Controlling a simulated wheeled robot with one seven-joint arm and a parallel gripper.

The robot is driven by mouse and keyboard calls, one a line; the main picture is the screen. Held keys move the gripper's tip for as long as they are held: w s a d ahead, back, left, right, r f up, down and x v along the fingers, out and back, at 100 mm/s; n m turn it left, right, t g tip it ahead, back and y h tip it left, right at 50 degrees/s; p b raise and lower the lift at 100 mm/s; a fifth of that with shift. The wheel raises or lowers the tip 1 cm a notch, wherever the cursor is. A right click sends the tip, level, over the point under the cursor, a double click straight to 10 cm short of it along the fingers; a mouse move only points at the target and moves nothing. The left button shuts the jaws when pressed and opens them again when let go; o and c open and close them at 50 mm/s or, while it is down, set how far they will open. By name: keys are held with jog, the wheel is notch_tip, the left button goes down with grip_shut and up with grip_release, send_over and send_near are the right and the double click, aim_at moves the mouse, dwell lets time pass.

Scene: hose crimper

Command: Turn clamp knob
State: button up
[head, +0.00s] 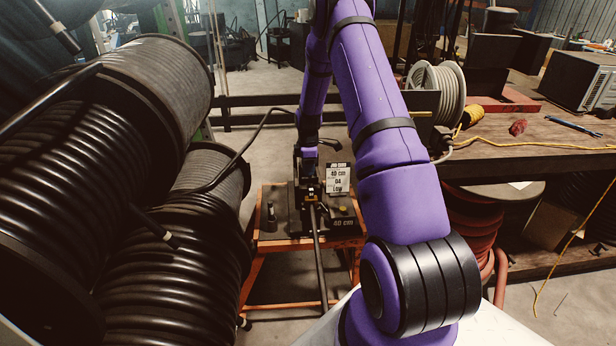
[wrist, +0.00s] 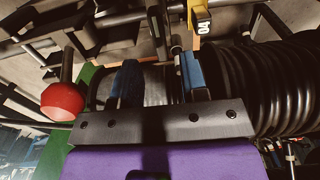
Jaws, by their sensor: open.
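The hose crimper (head: 292,222) is a dark machine on an orange cart in the middle of the head view. A black hose (head: 319,260) runs from it toward the front. My gripper (head: 307,172) is small and dark just above the crimper's back part. In the wrist view my gripper (wrist: 158,84) has its two blue-padded fingers apart, with nothing seen held between them. A red ball knob (wrist: 62,101) on a dark stem is left of the fingers, apart from them. A yellow part (wrist: 198,17) with digits is beyond the right finger. I cannot tell which part is the clamp knob.
A job card (head: 338,178) reading 40 cm, 04, LOW stands at the crimper's right. Large black hose reels (head: 70,175) crowd the left. A wooden bench (head: 545,140) with a cable spool (head: 437,90) stands right. Some floor is bare behind the cart.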

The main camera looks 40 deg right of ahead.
aim_at(308, 178)
jog(key=shift+f, duration=2.15)
grip_shut()
